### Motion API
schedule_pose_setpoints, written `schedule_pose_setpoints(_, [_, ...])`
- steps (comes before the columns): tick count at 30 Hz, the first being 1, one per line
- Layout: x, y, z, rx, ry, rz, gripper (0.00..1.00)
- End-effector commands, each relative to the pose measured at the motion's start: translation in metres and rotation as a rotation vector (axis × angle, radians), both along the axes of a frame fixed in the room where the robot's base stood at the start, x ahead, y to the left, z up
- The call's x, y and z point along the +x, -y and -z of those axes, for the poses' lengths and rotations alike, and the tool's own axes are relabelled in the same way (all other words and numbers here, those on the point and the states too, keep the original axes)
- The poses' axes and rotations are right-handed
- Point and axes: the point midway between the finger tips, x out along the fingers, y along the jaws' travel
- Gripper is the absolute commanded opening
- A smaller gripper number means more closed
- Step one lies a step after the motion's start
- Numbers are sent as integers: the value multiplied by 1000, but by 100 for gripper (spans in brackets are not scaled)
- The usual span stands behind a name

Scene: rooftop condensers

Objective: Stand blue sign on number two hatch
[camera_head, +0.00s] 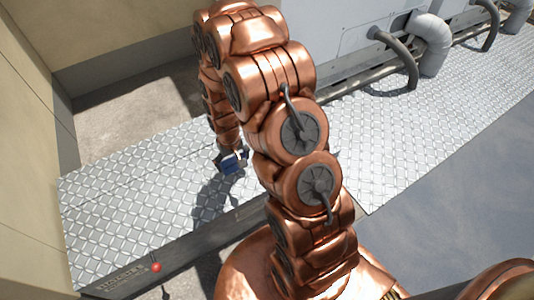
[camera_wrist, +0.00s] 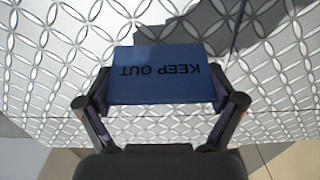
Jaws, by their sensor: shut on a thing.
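The blue sign (camera_wrist: 165,60) reads KEEP OUT, upside down in the wrist view. My gripper (camera_wrist: 162,98) is shut on it, with one finger at each side edge. In the head view the sign (camera_head: 234,163) is small and partly hidden by my gripper (camera_head: 231,153). It is over the silver diamond-plate surface (camera_head: 120,200); I cannot tell whether it touches. A dark front edge of this plate carries lettering (camera_head: 122,282) that seems to read HATCH, with the number too small to be sure of.
A red knob (camera_head: 156,267) sits at the plate's front edge. A beige wall (camera_head: 25,150) stands at left. A grey condenser unit (camera_head: 345,35) with pipes (camera_head: 432,45) is at the back. My arm hides the middle of the plate.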

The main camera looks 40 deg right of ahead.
Motion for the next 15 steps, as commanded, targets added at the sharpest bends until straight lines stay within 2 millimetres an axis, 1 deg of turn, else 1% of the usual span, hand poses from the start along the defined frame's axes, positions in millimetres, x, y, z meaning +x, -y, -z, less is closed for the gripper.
schedule_pose_setpoints(5, [2,28,5,1,-1,6,64])
schedule_pose_setpoints(15, [12,101,13,1,-2,6,64])
